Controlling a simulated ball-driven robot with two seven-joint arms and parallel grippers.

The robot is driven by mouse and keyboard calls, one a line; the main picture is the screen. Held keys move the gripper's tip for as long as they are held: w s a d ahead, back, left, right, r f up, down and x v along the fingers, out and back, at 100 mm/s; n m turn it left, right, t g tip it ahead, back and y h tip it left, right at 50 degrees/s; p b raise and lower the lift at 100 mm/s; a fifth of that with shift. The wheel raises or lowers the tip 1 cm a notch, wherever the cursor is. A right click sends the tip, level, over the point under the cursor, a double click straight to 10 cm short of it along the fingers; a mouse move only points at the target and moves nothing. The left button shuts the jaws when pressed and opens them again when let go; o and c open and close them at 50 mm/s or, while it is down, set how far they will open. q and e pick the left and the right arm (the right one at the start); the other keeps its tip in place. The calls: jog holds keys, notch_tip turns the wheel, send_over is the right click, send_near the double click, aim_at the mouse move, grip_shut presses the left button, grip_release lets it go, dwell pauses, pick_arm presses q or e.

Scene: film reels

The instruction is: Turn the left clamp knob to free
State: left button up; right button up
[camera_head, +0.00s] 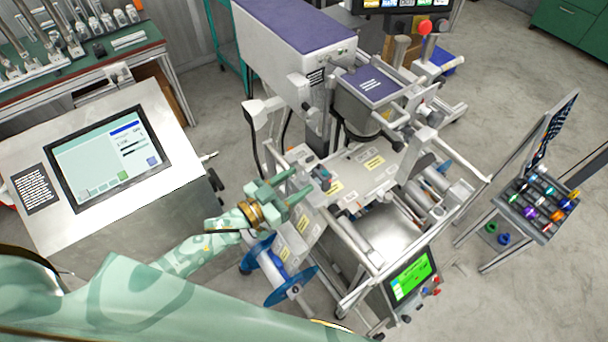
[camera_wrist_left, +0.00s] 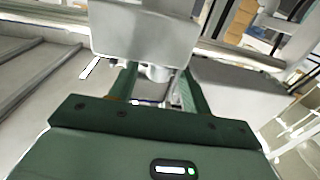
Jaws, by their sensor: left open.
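My left gripper (camera_head: 298,184) is pale green and open, with its two fingers pointing right toward the left side of the machine's plate (camera_head: 352,185). In the left wrist view, the dark green fingers (camera_wrist_left: 157,92) stand apart below a pale grey block (camera_wrist_left: 145,32). A small pale round part (camera_wrist_left: 157,73) shows between the fingers, under the block; I cannot tell for sure that it is the left clamp knob. Contact cannot be made out. In the head view, a small dark fitting (camera_head: 324,179) sits just beyond the fingertips. My right gripper is not in view.
A blue film reel (camera_head: 290,292) hangs low on the machine, below my left gripper. A console with a screen (camera_head: 110,155) stands at left. A green-lit panel (camera_head: 410,277) is at the machine's lower right. A stand with coloured knobs (camera_head: 540,200) is at far right. Metal rails surround the plate.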

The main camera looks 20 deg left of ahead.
aim_at(300, 182)
pick_arm(q)
jog(key=shift+x, duration=1.5)
jog(key=c, duration=1)
jog(key=shift+d+r+n+t+y+p, duration=0.15)
jog(key=shift+n+t+y+p, duration=0.15)
jog(key=shift+n+t+y, duration=0.8)
jog(key=shift+n+y, duration=0.4)
jog(key=shift+y, duration=0.7)
jog(key=o, duration=1)
